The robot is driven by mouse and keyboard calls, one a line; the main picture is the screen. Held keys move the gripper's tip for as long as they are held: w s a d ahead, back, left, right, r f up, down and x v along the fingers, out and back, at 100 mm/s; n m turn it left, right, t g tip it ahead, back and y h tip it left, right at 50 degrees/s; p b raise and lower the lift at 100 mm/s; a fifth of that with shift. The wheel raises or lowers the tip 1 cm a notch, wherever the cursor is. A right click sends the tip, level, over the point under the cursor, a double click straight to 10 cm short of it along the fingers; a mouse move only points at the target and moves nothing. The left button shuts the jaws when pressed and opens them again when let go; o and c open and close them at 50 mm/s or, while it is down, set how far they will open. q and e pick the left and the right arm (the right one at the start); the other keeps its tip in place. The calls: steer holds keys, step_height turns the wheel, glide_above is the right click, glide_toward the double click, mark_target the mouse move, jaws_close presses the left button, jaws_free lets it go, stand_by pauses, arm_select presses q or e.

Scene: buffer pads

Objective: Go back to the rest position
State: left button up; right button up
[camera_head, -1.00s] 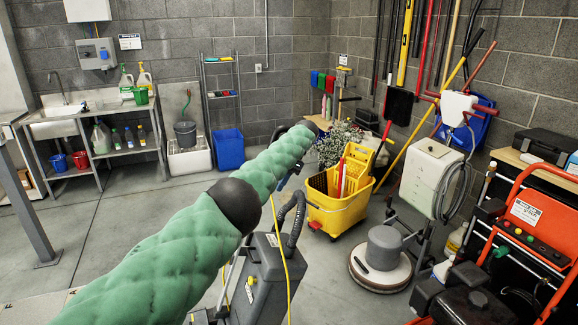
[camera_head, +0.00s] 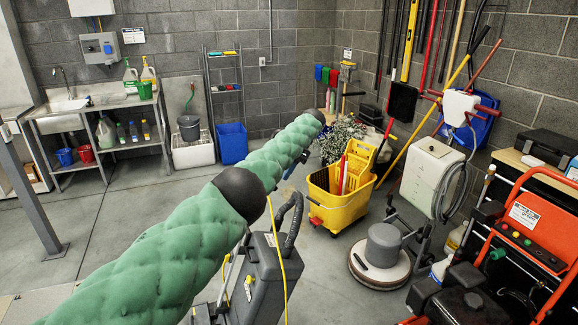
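One of my arms, wrapped in quilted green padding, comes in from the lower left of the head view. It has a black joint midway and a black end near the centre. It reaches up and away over the floor. My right arm and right gripper are not in the view.
A grey cleaning machine (camera_head: 262,285) stands close below the arm. A yellow mop bucket (camera_head: 338,212) and a floor polisher (camera_head: 382,262) stand to its right. An orange-framed machine (camera_head: 525,215) fills the right edge. Open floor (camera_head: 125,215) lies at left, before the sink bench (camera_head: 70,112).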

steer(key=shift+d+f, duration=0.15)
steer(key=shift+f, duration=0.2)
